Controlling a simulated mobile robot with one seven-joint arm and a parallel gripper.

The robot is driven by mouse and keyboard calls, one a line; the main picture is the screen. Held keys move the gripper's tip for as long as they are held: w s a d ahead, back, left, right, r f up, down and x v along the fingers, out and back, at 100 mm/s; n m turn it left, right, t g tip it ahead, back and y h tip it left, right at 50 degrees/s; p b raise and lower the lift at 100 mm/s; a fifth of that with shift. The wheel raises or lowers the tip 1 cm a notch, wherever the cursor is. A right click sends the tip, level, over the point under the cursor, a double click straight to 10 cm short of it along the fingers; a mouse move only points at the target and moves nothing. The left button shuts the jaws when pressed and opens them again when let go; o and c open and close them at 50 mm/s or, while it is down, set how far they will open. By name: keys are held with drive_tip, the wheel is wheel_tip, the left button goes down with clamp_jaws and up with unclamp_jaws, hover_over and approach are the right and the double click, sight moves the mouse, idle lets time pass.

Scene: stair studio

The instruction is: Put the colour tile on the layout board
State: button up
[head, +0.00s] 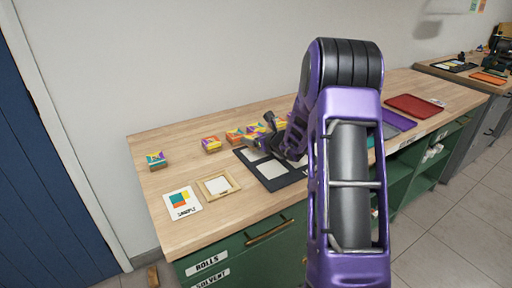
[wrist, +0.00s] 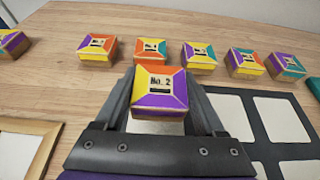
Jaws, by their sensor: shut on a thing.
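My gripper (wrist: 160,100) is shut on a colour tile (wrist: 160,88), a small box with orange, yellow and purple faces and a "No. 2" label. In the head view my gripper (head: 272,132) is over the back of the layout board, and my arm hides part of the board. The layout board (wrist: 259,128) is dark with white square cells; it also shows in the head view (head: 243,156). A white area shows just below the held tile. Whether the tile touches the board cannot be told.
A wooden frame (head: 234,184) and a sample card (head: 182,212) lie left of the board. A red tray (head: 414,106) lies far right.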

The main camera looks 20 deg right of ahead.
drive_tip(key=shift+f, duration=1.45)
drive_tip(key=shift+f, duration=0.15)
drive_tip(key=o, duration=1.4)
drive_tip(key=shift+c, duration=0.2)
drive_tip(key=shift+s+d+r, duration=0.1)
drive_tip(key=shift+s+r, duration=0.1)
drive_tip(key=shift+r, duration=0.1)
drive_tip(key=v, duration=1.1)
drive_tip(key=shift+s+r+p, duration=0.1)
drive_tip(key=shift+s+p, duration=0.15)
drive_tip(key=shift+p, duration=0.05)
